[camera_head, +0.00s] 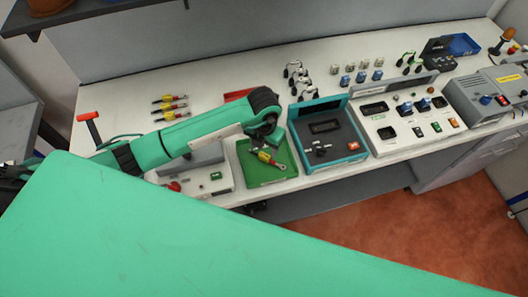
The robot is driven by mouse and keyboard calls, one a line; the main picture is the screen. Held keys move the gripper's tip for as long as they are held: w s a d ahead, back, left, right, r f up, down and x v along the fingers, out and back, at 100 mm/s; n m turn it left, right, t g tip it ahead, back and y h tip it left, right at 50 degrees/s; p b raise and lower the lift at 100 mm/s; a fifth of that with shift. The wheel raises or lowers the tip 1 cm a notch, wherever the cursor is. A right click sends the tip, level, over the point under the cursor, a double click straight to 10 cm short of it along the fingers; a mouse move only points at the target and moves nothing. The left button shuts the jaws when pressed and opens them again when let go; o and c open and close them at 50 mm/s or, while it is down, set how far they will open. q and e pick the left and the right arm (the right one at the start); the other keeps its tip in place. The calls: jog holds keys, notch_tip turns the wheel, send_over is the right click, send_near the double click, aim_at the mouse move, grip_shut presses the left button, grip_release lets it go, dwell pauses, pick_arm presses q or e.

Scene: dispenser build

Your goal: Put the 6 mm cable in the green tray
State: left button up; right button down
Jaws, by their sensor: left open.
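The green tray (258,176) lies on the white bench near its front edge, left of the teal-rimmed box. A short yellow piece with red and dark parts (270,160) shows over the tray floor, just below my left gripper (268,142). I cannot tell whether it is the 6 mm cable. My left gripper is open above the tray's back part, and its arm hides some of the tray's back edge. Several similar yellow pieces with red parts (172,107) lie further back on the left. No size marking is legible. My right gripper is not in view.
The teal-rimmed box (351,158) stands right of the tray, with a white panel of parts (424,128) beyond. Black curved pieces (299,80) stand behind. A red tray (239,95) is partly hidden by my arm. Grey equipment (470,103) occupies the right end.

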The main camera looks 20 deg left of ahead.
aim_at(264, 155)
pick_arm(q)
notch_tip(264, 155, up, 8)
jog(key=b, duration=0.2)
jog(key=shift+r, duration=0.15)
dwell(0.4)
